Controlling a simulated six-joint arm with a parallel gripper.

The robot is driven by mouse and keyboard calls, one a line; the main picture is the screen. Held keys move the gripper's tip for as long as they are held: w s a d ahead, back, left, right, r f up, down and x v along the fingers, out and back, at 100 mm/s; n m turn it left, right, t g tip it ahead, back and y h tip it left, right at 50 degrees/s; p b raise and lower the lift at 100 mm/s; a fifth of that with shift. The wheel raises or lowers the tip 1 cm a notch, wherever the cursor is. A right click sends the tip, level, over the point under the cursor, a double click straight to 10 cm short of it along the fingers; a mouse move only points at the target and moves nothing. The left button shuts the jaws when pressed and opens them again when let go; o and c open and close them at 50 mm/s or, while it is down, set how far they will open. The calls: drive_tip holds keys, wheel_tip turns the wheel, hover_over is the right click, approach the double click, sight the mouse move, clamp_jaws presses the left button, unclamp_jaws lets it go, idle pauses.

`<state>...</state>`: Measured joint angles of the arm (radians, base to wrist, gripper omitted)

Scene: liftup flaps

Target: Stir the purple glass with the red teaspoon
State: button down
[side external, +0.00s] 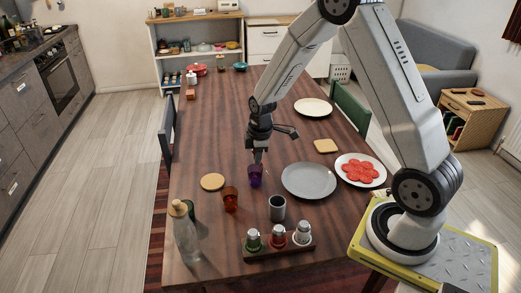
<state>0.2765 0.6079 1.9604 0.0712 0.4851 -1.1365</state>
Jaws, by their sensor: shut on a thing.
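The purple glass (255,178) stands upright on the wooden table, left of the grey plate. My gripper (257,158) points down right above the glass, with its tips near the rim. It is shut on a thin thing, taken to be the red teaspoon. The spoon's colour and bowl cannot be made out at this size, and its lower end seems to be at or inside the glass, which hides it.
A grey plate (309,181) lies to the right. The table's middle back is clear.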

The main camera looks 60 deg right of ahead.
drive_tip(key=w+d+r+t, duration=0.1)
drive_tip(key=w+d+r, duration=0.1)
drive_tip(key=w+d, duration=0.2)
drive_tip(key=w, duration=0.3)
drive_tip(key=shift+d+n+t, duration=0.2)
drive_tip(key=shift+n+t, duration=0.1)
drive_tip(key=shift+t, duration=0.1)
drive_tip(key=shift+a+f, duration=0.1)
drive_tip(key=shift+f, duration=0.05)
drive_tip(key=s+x, duration=0.2)
drive_tip(key=x, duration=0.9)
drive_tip(key=shift+s+f, duration=0.25)
drive_tip(key=shift+s, duration=0.15)
idle(0.7)
drive_tip(key=shift+w+d, duration=0.1)
drive_tip(key=shift+d, duration=0.15)
drive_tip(key=shift+w, duration=0.1)
